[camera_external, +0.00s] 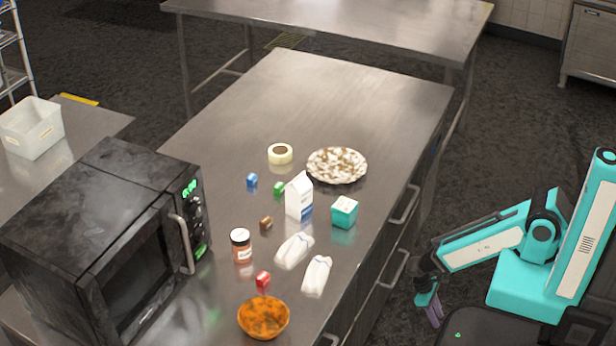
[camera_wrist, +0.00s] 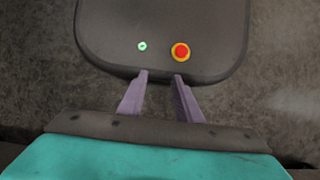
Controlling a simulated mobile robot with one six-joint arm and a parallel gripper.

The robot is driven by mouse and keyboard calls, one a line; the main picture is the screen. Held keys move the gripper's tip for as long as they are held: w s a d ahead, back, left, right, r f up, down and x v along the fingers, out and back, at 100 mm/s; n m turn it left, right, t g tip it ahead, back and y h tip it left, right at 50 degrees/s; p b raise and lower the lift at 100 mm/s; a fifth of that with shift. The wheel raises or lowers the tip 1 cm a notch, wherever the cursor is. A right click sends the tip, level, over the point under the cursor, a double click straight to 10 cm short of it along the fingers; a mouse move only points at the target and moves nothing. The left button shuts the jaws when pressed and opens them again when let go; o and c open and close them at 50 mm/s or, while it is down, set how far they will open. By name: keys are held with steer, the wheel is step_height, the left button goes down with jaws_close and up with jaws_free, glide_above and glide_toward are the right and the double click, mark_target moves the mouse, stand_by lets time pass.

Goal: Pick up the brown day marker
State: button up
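My gripper (camera_external: 434,312) hangs beside the counter's right side, low and well away from the marker. In the wrist view my gripper (camera_wrist: 161,78) has its two purple fingers apart with nothing between them.
A microwave (camera_external: 100,240) stands left. The counter's far end is clear.

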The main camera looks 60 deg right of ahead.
steer(key=o, duration=0.5)
steer(key=shift+d, duration=0.1)
